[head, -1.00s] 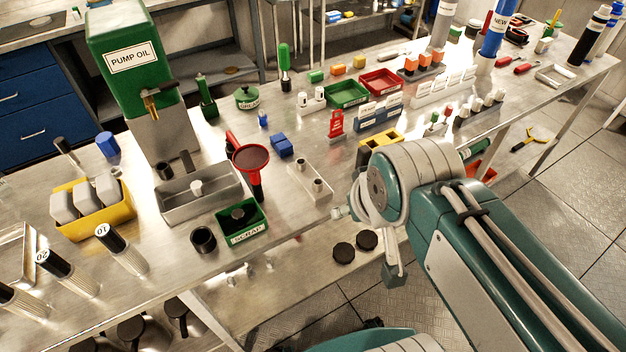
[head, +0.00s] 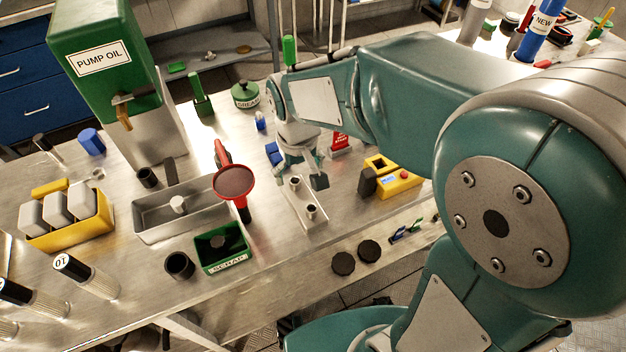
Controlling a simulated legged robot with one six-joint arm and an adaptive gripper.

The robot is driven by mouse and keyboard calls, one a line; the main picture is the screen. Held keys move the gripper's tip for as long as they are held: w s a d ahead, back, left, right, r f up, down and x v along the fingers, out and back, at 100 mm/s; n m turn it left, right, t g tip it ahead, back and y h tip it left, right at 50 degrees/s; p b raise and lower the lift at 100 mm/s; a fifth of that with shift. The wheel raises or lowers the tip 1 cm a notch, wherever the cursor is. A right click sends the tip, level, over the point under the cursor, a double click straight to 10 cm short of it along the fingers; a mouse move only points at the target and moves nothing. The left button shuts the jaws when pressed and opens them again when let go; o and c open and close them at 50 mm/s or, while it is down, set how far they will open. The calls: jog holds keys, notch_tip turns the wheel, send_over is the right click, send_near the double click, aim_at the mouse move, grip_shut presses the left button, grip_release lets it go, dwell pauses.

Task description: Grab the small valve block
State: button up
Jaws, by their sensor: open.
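A small blue block (head: 272,153) lies on the bench, partly hidden by my gripper; it looks like the small valve block, though no label shows. My gripper (head: 303,174) points down just right of the blue block, above the back end of a pale plate (head: 306,219) with two metal fittings. Its jaws are open with nothing seen between them; one dark fingertip shows clearly. I cannot tell the exact height of the fingertips above the bench.
A red funnel (head: 234,182) stands left of my gripper, with a grey tray (head: 152,232) and green scrap bin (head: 208,262) nearby. A yellow box (head: 402,184) and red sign (head: 340,143) are to the right. The green pump oil tank (head: 100,75) stands behind.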

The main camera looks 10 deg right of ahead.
aim_at(303, 200)
jog(key=shift+w+f, duration=0.45)
jog(key=shift+f, duration=0.25)
jog(key=f, duration=0.4)
jog(key=shift+d+f, duration=0.3)
jog(key=shift+f, duration=0.05)
jog(key=shift+s+f, duration=0.1)
jog(key=shift+f, duration=2.7)
jog(key=c, duration=1.1)
